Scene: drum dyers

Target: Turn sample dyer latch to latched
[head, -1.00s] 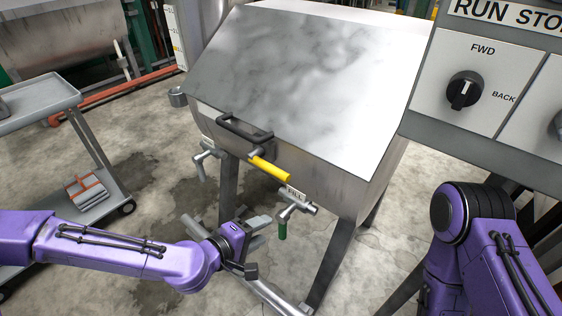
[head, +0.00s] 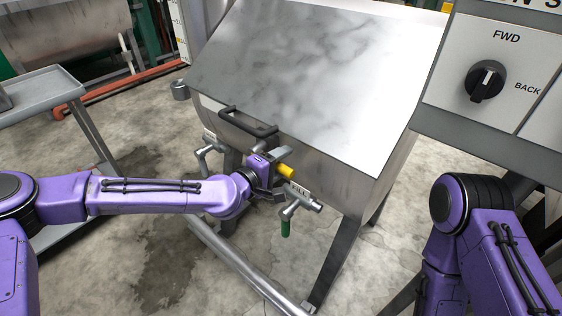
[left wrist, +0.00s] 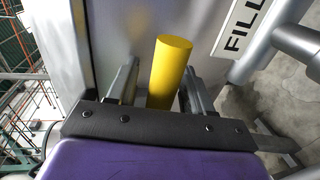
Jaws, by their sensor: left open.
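The sample dyer (head: 300,75) is a grey metal box with a sloped lid and a black lid handle (head: 248,122). Its latch is a yellow lever (head: 285,169) on the front face, just below the lid handle. My left gripper (head: 272,168) is at the lever and hides most of it in the head view. In the left wrist view the yellow lever (left wrist: 169,72) stands between the two open fingers, with a gap showing on the right. Contact with the left finger is hard to tell. My right arm shows at the lower right, but its gripper is out of view.
A FILL valve (head: 297,203) with a green handle sits just right of and below my left gripper. Another valve (head: 209,150) is to the left. A grey cart (head: 45,95) stands at left, and a control panel (head: 492,75) at upper right.

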